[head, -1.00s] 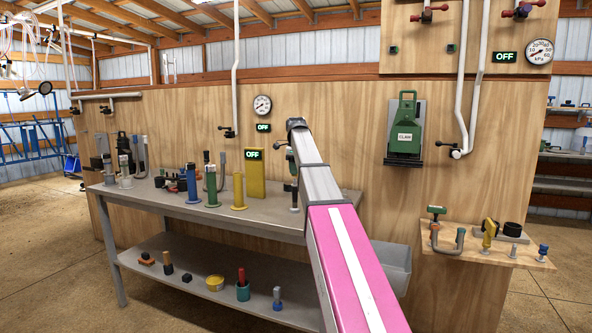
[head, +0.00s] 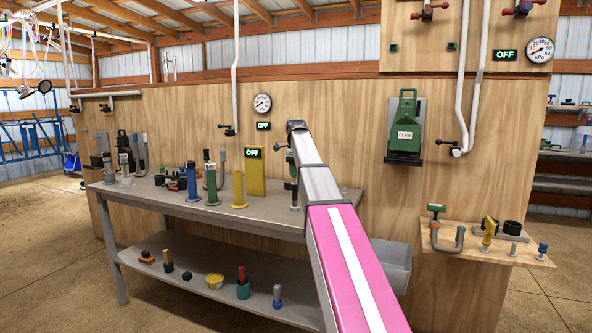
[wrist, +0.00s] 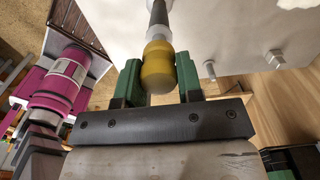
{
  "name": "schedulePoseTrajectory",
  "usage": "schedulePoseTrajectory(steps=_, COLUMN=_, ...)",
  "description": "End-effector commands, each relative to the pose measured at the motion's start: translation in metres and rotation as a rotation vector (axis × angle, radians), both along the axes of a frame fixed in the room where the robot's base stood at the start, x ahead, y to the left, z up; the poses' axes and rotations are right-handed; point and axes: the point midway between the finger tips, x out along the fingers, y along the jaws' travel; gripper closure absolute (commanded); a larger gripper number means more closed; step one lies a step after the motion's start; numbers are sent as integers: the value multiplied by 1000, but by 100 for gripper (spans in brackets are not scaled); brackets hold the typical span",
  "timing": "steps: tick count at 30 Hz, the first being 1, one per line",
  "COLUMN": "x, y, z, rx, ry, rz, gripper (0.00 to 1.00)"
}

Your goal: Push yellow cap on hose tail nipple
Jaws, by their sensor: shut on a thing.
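In the wrist view my gripper (wrist: 159,76) has its two green fingers on either side of the rounded yellow cap (wrist: 157,68), shut on it. A pale collar (wrist: 158,31) with a dark grey stem (wrist: 159,12) lies in line with the cap at its far end; this looks like the hose tail nipple. The cap's far end meets or nearly meets the collar; I cannot tell how far it is on.
A grey bench (head: 215,212) carries several upright tools and a yellow block (head: 255,173) marked OFF. A small wooden shelf (head: 470,250) at right holds more tools. In the wrist view, metal bolts (wrist: 274,58) stick out of a pale surface (wrist: 230,35) close to the gripper's right.

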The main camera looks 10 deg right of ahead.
Motion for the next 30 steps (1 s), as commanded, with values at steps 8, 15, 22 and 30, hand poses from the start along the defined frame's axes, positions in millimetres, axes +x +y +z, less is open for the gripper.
schedulePoseTrajectory(steps=8, x=0, y=0, z=-8, rx=1, ry=1, rz=0, gripper=100)
schedulePoseTrajectory(steps=15, x=0, y=0, z=-14, rx=1, ry=1, rz=0, gripper=100)
schedulePoseTrajectory(steps=22, x=0, y=0, z=-19, rx=1, ry=1, rz=0, gripper=100)
schedulePoseTrajectory(steps=30, x=0, y=0, z=-22, rx=0, ry=0, rz=0, gripper=37)
